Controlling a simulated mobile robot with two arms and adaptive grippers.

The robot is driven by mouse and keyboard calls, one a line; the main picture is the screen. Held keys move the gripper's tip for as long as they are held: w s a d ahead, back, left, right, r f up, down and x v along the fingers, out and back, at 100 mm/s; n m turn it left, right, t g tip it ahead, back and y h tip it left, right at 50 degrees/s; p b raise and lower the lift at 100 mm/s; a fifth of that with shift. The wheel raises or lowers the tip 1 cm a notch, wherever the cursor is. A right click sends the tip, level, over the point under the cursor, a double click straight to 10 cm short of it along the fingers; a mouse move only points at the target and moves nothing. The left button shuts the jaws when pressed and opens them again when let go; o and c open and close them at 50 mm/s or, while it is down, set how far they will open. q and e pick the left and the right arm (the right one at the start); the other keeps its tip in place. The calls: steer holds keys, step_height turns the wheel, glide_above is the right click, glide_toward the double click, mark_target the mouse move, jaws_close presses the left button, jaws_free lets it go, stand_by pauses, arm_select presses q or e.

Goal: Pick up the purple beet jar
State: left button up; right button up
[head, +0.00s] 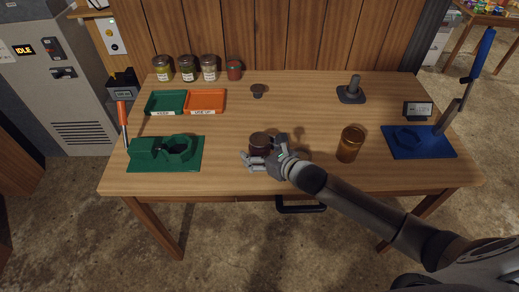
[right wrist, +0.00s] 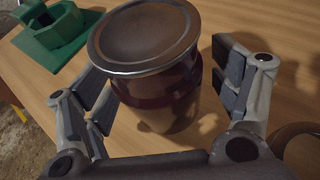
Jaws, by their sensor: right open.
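The purple beet jar (head: 260,143), dark with a metal lid, stands upright near the front middle of the table. It also fills the upper middle of the right wrist view (right wrist: 165,100), lid tilted toward the camera. My right gripper (head: 264,155) is open around the jar at its near side, one finger on either side. In the right wrist view a gap shows between the right finger and the jar; the left finger is close to the glass, and I cannot tell if it touches. My left gripper is not in view.
A green fixture (head: 140,155) stands left, an amber jar (head: 349,145) right, and a blue lever press (head: 420,150) far right. Several jars (head: 187,68) line the back left, behind green (head: 152,108) and orange (head: 222,105) trays. The table's middle (head: 300,105) is clear.

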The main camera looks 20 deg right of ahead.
steer(key=c, duration=1.3)
steer(key=shift+r, duration=0.1)
steer(key=shift+c, duration=0.6)
